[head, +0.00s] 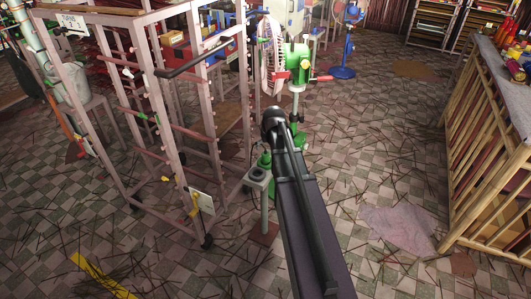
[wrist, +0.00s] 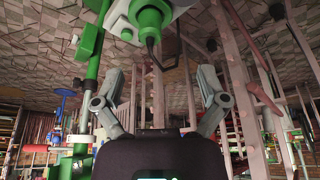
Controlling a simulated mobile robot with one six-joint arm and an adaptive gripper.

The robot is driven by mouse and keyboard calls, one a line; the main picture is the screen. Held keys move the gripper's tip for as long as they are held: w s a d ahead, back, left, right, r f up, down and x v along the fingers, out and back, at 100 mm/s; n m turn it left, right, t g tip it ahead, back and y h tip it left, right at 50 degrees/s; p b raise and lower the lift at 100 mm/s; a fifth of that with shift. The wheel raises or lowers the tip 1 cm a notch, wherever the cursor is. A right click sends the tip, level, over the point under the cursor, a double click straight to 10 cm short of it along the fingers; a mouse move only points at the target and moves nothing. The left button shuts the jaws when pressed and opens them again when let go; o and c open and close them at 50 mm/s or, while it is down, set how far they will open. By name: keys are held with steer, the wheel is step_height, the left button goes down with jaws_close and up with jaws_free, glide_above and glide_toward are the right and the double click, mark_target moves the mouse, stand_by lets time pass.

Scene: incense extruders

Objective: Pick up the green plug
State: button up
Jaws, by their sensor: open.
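A small green piece that looks like the green plug (head: 264,160) stands upright on a grey post (head: 259,182), left of my arm in the head view. In the wrist view, a green piece (wrist: 150,17) with a pale plate around it shows at the top edge, partly cut off. A dark bent hook (wrist: 151,52) hangs below it in the picture. My gripper (wrist: 162,78) is open, its two grey fingers wide apart with nothing held between them. The green piece lies beyond the fingertips, apart from them. In the head view my arm hides the gripper's fingers.
Pale metal racks (head: 158,110) stand close on the left. A wooden shelf unit (head: 487,165) is at the right. Floor between it and my arm is open, with a pinkish cloth (head: 398,228) and scattered sticks.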

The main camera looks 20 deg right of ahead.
mark_target(266, 154)
steer(key=shift+w+d+r, duration=0.3)
steer(key=shift+w+d, duration=0.05)
steer(key=shift+d, duration=0.25)
steer(key=shift+w+d+r, duration=0.25)
steer(key=shift+w+d, duration=0.05)
steer(key=shift+d, duration=0.3)
steer(key=shift+f, duration=0.1)
steer(key=b+x, duration=0.7)
steer(key=x, duration=0.1)
steer(key=shift+w+f+b, duration=0.15)
steer(key=shift+w+b, duration=0.05)
steer(key=shift+b, duration=0.15)
steer(key=shift+f, duration=0.1)
steer(key=b+x, duration=0.3)
steer(key=shift+s+a, duration=0.1)
steer(key=shift+a, duration=0.15)
steer(key=shift+b+x, duration=1)
steer(key=shift+x, duration=0.1)
